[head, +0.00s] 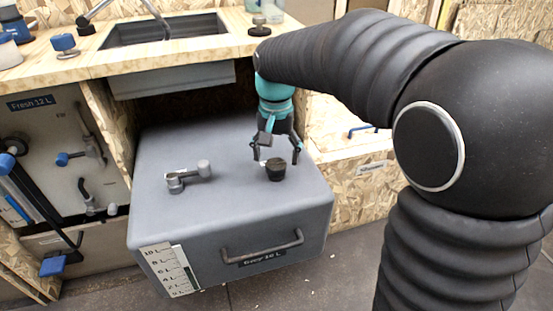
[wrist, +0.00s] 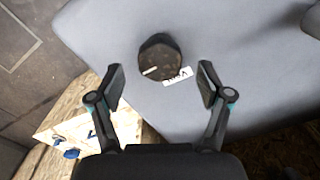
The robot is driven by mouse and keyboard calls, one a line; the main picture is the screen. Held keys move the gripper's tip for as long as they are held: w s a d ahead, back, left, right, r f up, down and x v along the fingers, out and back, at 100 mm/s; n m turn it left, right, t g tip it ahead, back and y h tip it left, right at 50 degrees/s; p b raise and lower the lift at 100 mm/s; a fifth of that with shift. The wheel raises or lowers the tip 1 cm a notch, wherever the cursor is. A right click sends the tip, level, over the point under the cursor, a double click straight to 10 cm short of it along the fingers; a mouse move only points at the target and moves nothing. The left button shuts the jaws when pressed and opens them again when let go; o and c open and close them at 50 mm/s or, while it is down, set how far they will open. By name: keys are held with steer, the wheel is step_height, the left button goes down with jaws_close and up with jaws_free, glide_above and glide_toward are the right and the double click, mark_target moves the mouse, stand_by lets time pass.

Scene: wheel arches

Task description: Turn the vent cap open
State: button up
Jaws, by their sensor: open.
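The vent cap (head: 275,170) is a small dark round knob on top of the grey tank (head: 215,215), towards its right side. In the wrist view the vent cap (wrist: 160,58) has a light mark on its top, and a white label with dark lettering (wrist: 177,77) lies beside it on the tank. My gripper (head: 273,160) is open and points down just above the cap. In the wrist view its two fingers (wrist: 161,80) stand apart, on either side of and a little short of the cap. Nothing is between the fingers.
A grey tap fitting (head: 188,175) stands on the tank left of the cap. A dark handle (head: 262,246) is on the tank's front. The wooden counter with a sink (head: 165,30) overhangs behind. The floor in front is mostly clear.

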mark_target(275, 162)
step_height(275, 162, up, 10)
stand_by(0.4)
steer(key=f, duration=0.1)
steer(key=f+n, duration=0.2)
steer(key=shift+w+f+t, duration=0.25)
steer(key=shift+f+t, duration=0.1)
steer(key=shift+t, duration=0.05)
steer(key=s+d+f+t, duration=0.2)
steer(key=s+d, duration=0.5)
steer(key=s, duration=0.3)
steer(key=s+d+f+t, duration=0.2)
steer(key=s+d, duration=0.5)
steer(key=s, duration=0.4)
steer(key=shift+s+d+f+t, duration=0.15)
steer(key=shift+d+f+t, duration=0.15)
steer(key=shift+f+t, duration=0.15)
